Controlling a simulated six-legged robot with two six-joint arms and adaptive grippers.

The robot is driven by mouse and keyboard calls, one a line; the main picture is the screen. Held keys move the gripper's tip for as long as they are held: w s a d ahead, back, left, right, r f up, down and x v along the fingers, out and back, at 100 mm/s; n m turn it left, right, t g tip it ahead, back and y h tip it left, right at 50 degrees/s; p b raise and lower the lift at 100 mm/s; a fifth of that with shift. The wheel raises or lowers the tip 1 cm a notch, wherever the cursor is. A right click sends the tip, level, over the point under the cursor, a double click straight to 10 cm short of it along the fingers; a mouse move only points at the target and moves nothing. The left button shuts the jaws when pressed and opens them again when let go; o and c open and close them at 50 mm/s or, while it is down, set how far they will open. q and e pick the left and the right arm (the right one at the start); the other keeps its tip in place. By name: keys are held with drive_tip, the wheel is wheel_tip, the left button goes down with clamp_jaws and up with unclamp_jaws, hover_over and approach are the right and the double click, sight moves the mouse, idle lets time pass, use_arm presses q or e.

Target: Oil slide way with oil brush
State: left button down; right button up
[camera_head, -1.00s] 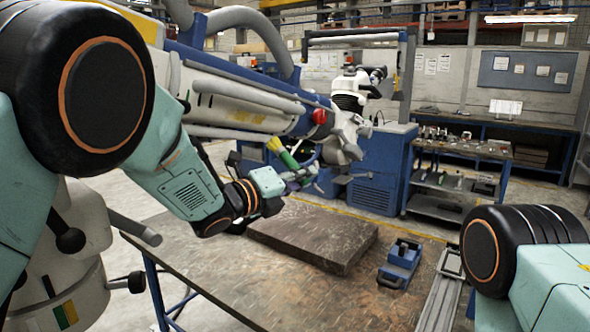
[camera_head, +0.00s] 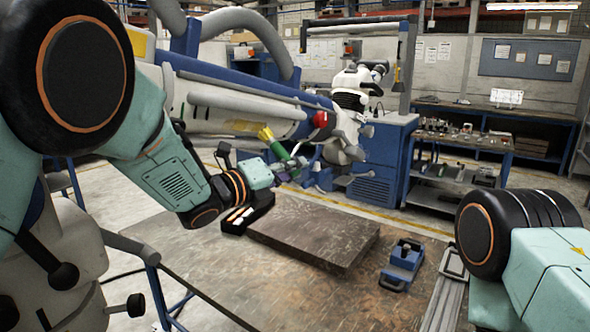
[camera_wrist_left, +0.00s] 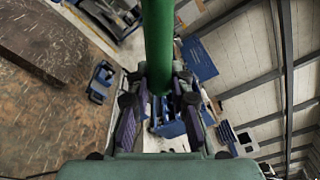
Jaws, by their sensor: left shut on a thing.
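The oil brush has a green handle (camera_head: 279,150) and yellow bristles (camera_head: 265,134). In the head view it is tilted, bristles up and to the left. My left gripper (camera_head: 290,170) is shut on its handle, above the far side of the table. In the left wrist view the green handle (camera_wrist_left: 159,45) runs up between the purple fingers of that gripper (camera_wrist_left: 160,105). A long grey metal rail (camera_head: 445,295), perhaps the slide way, lies at the table's right edge, apart from the brush. My right gripper is out of view; only part of that arm shows at the lower right.
A dark flat slab (camera_head: 315,238) lies on the brown table (camera_head: 250,290), with a blue device (camera_head: 402,264) to its right. A black open case (camera_head: 240,217) is left of the slab. The microscope arm (camera_head: 250,75) and blue cabinet (camera_head: 385,165) stand behind. The table's front is clear.

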use_arm(q)
drive_tip(key=shift+a+r, duration=0.1)
drive_tip(key=shift+a, duration=0.4)
drive_tip(key=shift+w+a+f, duration=0.15)
drive_tip(key=shift+f, duration=0.05)
drive_tip(key=shift+d, duration=0.4)
drive_tip(key=shift+s+d+r, duration=0.1)
drive_tip(key=shift+s+r, duration=0.1)
drive_tip(key=shift+w+a+r, duration=0.1)
drive_tip(key=shift+a, duration=0.3)
drive_tip(key=shift+w+a, duration=0.15)
drive_tip(key=shift+w, duration=0.25)
drive_tip(key=shift+d+r, duration=0.1)
drive_tip(key=shift+d, duration=0.1)
drive_tip(key=shift+s+r, duration=0.1)
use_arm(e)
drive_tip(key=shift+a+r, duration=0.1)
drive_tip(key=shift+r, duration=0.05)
